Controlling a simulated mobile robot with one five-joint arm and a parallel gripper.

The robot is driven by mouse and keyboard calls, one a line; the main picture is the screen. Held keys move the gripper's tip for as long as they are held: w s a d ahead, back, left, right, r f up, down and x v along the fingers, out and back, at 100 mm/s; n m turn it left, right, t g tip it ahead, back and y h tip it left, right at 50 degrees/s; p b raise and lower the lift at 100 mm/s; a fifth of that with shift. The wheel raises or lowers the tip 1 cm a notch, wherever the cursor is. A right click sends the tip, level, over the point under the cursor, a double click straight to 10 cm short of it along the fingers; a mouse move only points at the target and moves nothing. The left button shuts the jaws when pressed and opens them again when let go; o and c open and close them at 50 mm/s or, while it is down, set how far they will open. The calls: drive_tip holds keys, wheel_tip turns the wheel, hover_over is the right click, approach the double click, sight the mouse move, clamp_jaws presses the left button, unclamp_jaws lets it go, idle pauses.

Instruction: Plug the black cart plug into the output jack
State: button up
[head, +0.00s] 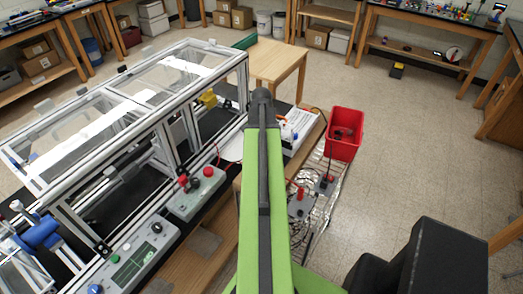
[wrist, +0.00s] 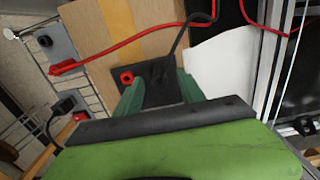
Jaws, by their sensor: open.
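My gripper (wrist: 159,82) shows in the wrist view with its two green fingers apart. A dark box (wrist: 153,98) lies between and below the fingers. A black plug (wrist: 160,70) with a black cable stands at its top, between the fingertips; whether they touch it I cannot tell. A red-ringed jack (wrist: 126,77) sits on the box beside the left finger. Which socket is the output jack I cannot tell. In the head view my green arm hides the gripper and this box.
In the head view, a red bin (head: 345,133) and small grey boxes (head: 300,205) stand right of my arm; a red-button control box (head: 195,192) stands left.

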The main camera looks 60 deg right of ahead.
wheel_tip(320, 180, up, 16)
drive_tip(key=p, duration=1.5)
drive_tip(key=shift+f, duration=0.1)
